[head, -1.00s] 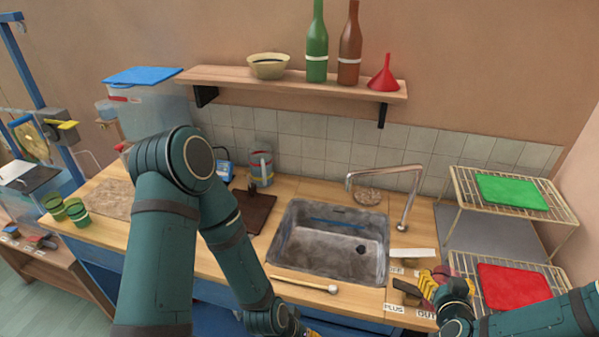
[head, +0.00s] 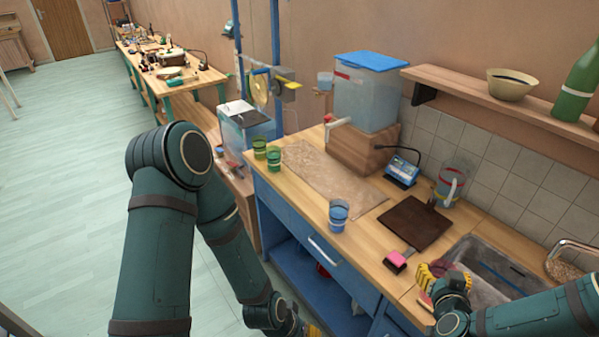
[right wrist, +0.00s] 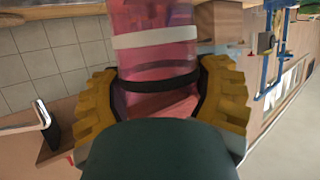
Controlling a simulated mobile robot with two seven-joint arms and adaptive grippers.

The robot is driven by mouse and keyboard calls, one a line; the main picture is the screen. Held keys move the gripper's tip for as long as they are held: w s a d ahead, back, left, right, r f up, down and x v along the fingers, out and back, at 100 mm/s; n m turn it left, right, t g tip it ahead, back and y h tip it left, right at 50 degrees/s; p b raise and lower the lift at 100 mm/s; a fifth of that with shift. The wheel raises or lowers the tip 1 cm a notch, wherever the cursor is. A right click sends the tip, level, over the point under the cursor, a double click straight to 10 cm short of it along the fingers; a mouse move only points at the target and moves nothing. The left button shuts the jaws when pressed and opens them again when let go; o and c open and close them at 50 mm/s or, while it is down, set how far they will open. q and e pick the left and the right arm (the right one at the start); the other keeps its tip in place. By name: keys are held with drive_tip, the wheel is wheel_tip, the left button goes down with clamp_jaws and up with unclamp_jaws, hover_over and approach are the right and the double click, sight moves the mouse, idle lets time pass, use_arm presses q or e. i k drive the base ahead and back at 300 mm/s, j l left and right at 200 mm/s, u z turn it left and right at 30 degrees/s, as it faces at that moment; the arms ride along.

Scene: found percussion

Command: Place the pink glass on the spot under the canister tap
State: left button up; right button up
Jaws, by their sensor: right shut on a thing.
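The pink glass, see-through with a white and a black band, shows large in the right wrist view (right wrist: 155,45). My right gripper (head: 440,277) is shut around it; its yellow fingers sit on both sides of the glass. In the head view the glass is mostly hidden by the gripper, near the sink's front left corner. The canister (head: 368,92), clear with a blue lid, stands on a wooden block at the back, its pale tap (head: 337,121) pointing left over the speckled mat (head: 325,178). My left gripper (head: 312,331) is only partly visible at the bottom edge.
A blue glass (head: 339,214) stands at the mat's front right edge. Two green glasses (head: 267,155) stand left of the mat. A dark board (head: 414,222), a pink-headed brush (head: 396,262), a small blue-screened device (head: 402,170) and a grey jug (head: 450,184) lie between mat and sink.

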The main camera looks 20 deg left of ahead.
sight(324, 172)
drive_tip(key=j+u, duration=0.2)
drive_tip(key=u, duration=1.1)
drive_tip(key=i+j+u, duration=0.1)
drive_tip(key=i+u, duration=0.3)
drive_tip(key=i, duration=0.55)
drive_tip(key=i+z, duration=0.5)
drive_tip(key=i+j+z, duration=0.1)
drive_tip(key=i+z, duration=0.15)
drive_tip(key=z, duration=0.25)
drive_tip(key=i+z, duration=0.15)
drive_tip(key=z, duration=0.3)
drive_tip(key=i+z, duration=0.2)
drive_tip(key=z, duration=0.25)
drive_tip(key=i+j+z, duration=0.1)
drive_tip(key=z, duration=0.35)
drive_tip(key=i, duration=0.05)
